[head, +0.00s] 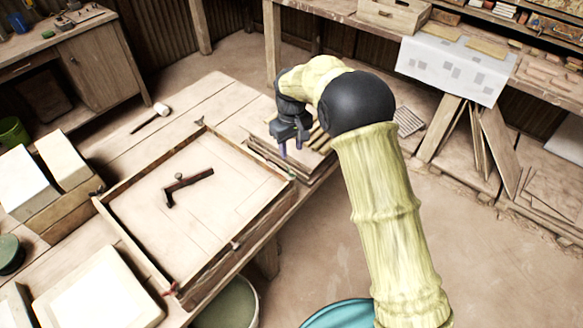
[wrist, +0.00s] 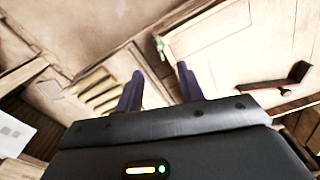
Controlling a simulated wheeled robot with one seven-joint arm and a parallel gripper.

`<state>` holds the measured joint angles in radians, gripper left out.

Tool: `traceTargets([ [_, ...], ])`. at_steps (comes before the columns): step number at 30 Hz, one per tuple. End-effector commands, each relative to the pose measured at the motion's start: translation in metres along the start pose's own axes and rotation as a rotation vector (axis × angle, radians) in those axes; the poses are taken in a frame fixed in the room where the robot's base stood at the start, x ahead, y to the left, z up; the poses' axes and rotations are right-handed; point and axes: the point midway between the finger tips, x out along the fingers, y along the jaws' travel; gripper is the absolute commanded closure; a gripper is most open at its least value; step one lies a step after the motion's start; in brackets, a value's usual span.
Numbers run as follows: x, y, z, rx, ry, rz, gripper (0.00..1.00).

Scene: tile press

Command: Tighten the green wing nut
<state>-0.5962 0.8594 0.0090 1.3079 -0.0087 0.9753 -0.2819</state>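The wooden frame (head: 184,277) lies on the workbench, with small fittings at its corners. One small pale, faintly greenish fitting (head: 292,174) sits at its right corner. It also seems to show in the wrist view (wrist: 161,46), beyond my fingertips. It may be the green wing nut, but it is too small to tell. My gripper (head: 290,149) is above the right side of the frame, fingers pointing down. In the wrist view, its two purple fingers (wrist: 158,82) are apart with nothing between them.
A dark angled tool (head: 190,182) lies inside the frame. Wooden slats (head: 318,140) lie right of the frame, under my gripper. A mallet (head: 152,117) lies behind. Pale blocks (head: 62,160) stand left. A green bucket (head: 232,305) is below the bench edge.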

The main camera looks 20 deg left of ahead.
Motion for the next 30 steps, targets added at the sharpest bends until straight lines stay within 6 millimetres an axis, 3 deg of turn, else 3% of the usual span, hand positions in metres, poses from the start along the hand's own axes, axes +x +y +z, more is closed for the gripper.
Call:
traceTargets([
  [16, 0.092, 0.000, 0.000, 0.000, -0.001, -0.001, 0.62],
  [21, 0.104, 0.000, 0.000, 0.001, 0.001, 0.000, 0.62],
  [29, 0.105, 0.000, 0.000, 0.000, 0.002, 0.000, 0.62],
  [30, 0.105, 0.000, 0.000, 0.001, 0.002, 0.000, 0.70],
])
